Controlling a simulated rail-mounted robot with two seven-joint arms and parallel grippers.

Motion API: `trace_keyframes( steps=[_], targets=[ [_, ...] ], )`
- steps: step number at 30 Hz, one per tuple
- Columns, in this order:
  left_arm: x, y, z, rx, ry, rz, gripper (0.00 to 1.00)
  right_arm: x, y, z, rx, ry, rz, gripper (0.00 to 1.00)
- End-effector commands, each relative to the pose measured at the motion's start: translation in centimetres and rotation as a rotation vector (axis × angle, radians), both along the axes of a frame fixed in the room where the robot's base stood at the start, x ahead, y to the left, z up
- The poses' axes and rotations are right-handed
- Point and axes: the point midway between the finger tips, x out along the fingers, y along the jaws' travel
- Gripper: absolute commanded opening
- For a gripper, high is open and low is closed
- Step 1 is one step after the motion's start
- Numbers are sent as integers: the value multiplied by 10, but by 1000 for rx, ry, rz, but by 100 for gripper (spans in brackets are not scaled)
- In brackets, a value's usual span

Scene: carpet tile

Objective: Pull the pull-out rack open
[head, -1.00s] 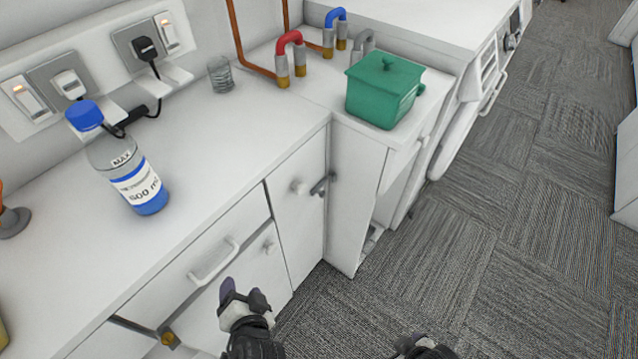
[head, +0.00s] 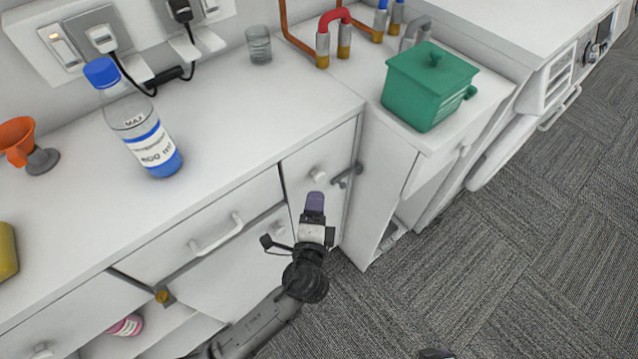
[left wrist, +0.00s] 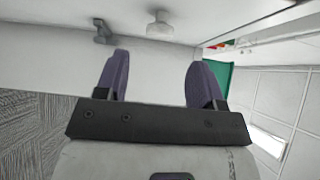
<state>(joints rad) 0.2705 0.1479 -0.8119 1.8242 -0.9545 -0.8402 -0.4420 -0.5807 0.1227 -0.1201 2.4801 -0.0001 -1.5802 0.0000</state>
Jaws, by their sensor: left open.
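A narrow white front (head: 318,195) with a round knob (head: 318,174) stands at the inner corner of the counter; it looks like the pull-out rack's front and is flush with its neighbours. A grey handle (head: 347,175) sits at its right edge. My left gripper (head: 315,203) is in front of it, below the knob in the head view, open and empty. In the left wrist view the knob (left wrist: 160,25) lies beyond and between the purple fingers (left wrist: 160,70), apart from them; the grey handle (left wrist: 103,31) is to the left. A dark sliver of my right gripper (head: 435,353) shows at the bottom edge.
A drawer with a bar handle (head: 217,236) and a partly open lower compartment with a pink-labelled bottle (head: 127,325) lie left. A blue-capped bottle (head: 140,125), a glass (head: 258,46) and a green pot (head: 428,88) stand on the counters. Carpet floor (head: 540,210) is clear at right.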

Motion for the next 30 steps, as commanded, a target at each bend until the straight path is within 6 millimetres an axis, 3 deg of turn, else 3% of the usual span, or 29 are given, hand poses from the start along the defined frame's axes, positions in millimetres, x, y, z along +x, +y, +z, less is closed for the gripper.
trace_keyframes(
  steps=[6,12,27,30],
  targets=[
    [37,-3,-1,0,-2,1,62,0,-1,-9,-4,0,3,100],
    [57,-5,-1,-1,0,1,62,0,-1,-13,-4,-1,2,100],
    [67,-6,0,-2,1,1,62,0,2,-14,7,0,-4,100],
    [67,-6,0,-2,1,1,54,0,2,-14,7,0,-5,100]
  ],
)
